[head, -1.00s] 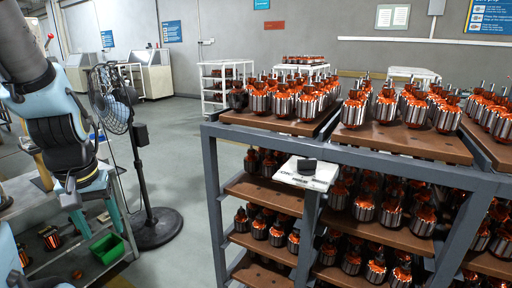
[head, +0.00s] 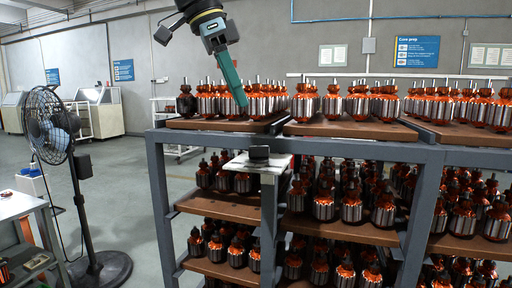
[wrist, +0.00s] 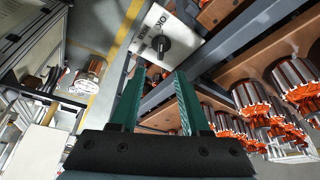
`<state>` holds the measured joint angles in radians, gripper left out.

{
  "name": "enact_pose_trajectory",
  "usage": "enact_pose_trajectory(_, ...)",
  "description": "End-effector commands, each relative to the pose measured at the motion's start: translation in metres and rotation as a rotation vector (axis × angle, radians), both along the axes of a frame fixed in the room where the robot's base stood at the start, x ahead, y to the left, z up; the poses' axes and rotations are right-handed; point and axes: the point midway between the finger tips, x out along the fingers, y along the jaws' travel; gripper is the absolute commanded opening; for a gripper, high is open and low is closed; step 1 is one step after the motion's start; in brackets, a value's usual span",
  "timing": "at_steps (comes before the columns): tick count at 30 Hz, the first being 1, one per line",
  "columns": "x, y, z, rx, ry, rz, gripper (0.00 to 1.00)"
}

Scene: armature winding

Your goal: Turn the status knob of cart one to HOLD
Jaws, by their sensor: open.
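The status knob (head: 259,153) is a small black knob on a white plate (head: 236,163) at the front of a grey-framed cart (head: 158,190). In the wrist view the knob (wrist: 161,44) and its plate (wrist: 190,42) lie ahead of the fingertips, near the top. My gripper (head: 241,102) has green fingers and points down, above the plate in the head view. In the wrist view my gripper (wrist: 155,78) is open, with nothing between its fingers and apart from the knob.
Copper-wound armatures (head: 352,207) crowd the cart's brown shelves, and more armatures (head: 208,100) stand on top close behind my gripper. A black pedestal fan (head: 50,128) and a workbench (head: 20,207) are at left. Grey floor (head: 130,190) is open between fan and cart.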

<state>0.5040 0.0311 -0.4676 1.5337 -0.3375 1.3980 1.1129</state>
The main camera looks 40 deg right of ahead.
Motion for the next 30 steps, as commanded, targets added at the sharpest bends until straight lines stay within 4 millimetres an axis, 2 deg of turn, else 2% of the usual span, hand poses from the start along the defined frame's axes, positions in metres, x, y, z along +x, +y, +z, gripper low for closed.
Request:
enact_pose_trajectory(9,-0.009,-0.018,-0.052,0.005,0.003,0.004,0.46)
enact_pose_trajectory(15,-0.014,-0.028,-0.079,0.003,0.002,0.006,0.46)
enact_pose_trajectory(21,-0.016,-0.032,-0.091,0.003,0.001,0.007,0.46)
enact_pose_trajectory(29,-0.016,-0.033,-0.092,0.002,0.0,0.007,0.46)
enact_pose_trajectory(30,-0.016,-0.033,-0.092,0.002,0.0,0.007,0.43)
